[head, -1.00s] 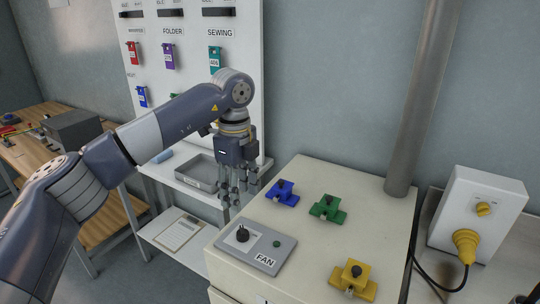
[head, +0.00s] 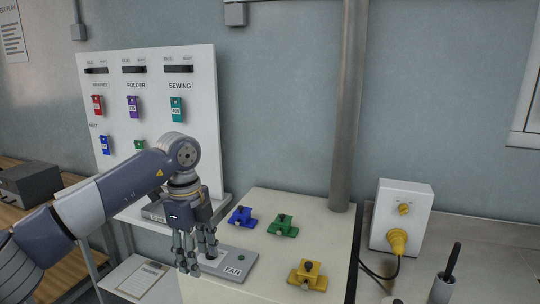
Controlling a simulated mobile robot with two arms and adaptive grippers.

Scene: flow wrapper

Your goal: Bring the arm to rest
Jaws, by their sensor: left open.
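My left arm comes in from the left, bent at the elbow. My left gripper (head: 195,250) points down with its fingers apart and empty. In the picture it overlaps the left part of the grey FAN control box (head: 240,262); I cannot tell whether it touches. The box's black knob is hidden behind the fingers. My right gripper is not in view.
A cream cabinet top (head: 330,235) carries blue (head: 241,216), green (head: 283,226) and yellow (head: 307,274) clamp-like blocks. A grey pipe (head: 349,110) rises behind it. A white switch box (head: 402,220) with a yellow plug stands right. A tag board (head: 205,80) stands behind the arm.

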